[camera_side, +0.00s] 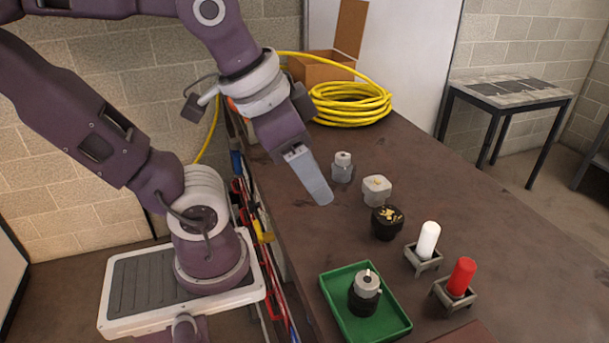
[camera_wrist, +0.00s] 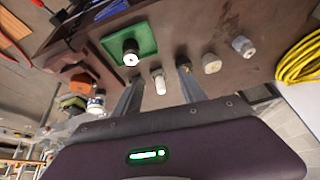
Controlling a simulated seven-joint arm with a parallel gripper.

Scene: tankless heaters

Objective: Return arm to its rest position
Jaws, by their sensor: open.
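My gripper (camera_side: 322,200) hangs above the brown workbench (camera_side: 440,200), its pale fingers angled down and clear of the parts. In the wrist view its two fingers (camera_wrist: 160,73) stand apart with nothing held between them. A grey fitting (camera_side: 343,168) and a whitish knob (camera_side: 377,189) sit to the right of the fingers in the side view. A black round part with gold bits (camera_side: 387,222) is a little nearer. The green tray (camera_side: 400,329) holds a black and silver part (camera_side: 364,293).
A white cylinder (camera_side: 428,240) and a red cylinder (camera_side: 462,276) stand upright in grey holders on the right. A coiled yellow hose (camera_side: 350,106) and a cardboard box (camera_side: 318,68) are at the bench's far end. Tools hang along the bench's left side.

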